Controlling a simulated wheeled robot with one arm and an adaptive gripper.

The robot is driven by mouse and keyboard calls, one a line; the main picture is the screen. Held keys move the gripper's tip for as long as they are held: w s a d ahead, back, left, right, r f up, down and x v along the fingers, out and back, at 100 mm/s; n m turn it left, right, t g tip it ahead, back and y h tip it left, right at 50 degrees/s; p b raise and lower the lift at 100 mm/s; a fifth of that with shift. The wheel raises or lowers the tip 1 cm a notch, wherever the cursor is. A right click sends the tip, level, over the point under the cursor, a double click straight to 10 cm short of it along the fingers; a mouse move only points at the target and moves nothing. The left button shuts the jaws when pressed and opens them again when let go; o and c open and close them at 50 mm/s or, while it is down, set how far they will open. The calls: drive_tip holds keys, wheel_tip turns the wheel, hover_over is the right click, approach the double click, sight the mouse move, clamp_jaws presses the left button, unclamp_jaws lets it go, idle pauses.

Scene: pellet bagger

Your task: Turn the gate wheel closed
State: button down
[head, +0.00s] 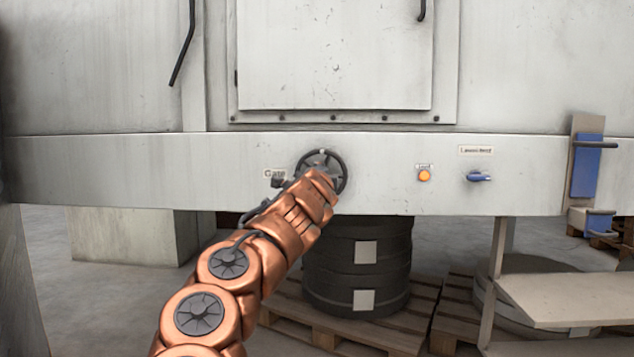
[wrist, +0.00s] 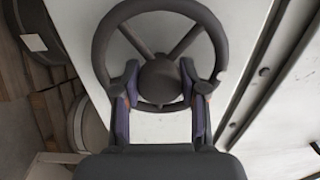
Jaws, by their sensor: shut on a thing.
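My gripper (wrist: 160,88) is at the wheel, with one finger on each side of the hub. Its jaws are shut on the wheel's central part. In the head view my arm hides the lower left of the wheel, and the fingertips are hidden there.
Right of the wheel are an orange button (head: 424,176) and a blue lever (head: 479,177). A blue clamp-like part (head: 587,165) is at the far right. Below stand stacked dark drums (head: 333,268) on a wooden pallet (head: 285,312) and a pale shelf (head: 560,300).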

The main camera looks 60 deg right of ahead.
idle(0.3)
drive_tip(key=c, duration=0.6)
unclamp_jaws()
drive_tip(key=shift+a, duration=0.15)
drive_tip(key=v, duration=1.1)
drive_tip(key=shift+s+a, duration=0.1)
drive_tip(key=shift+a, duration=0.25)
drive_tip(key=shift+c, duration=0.5)
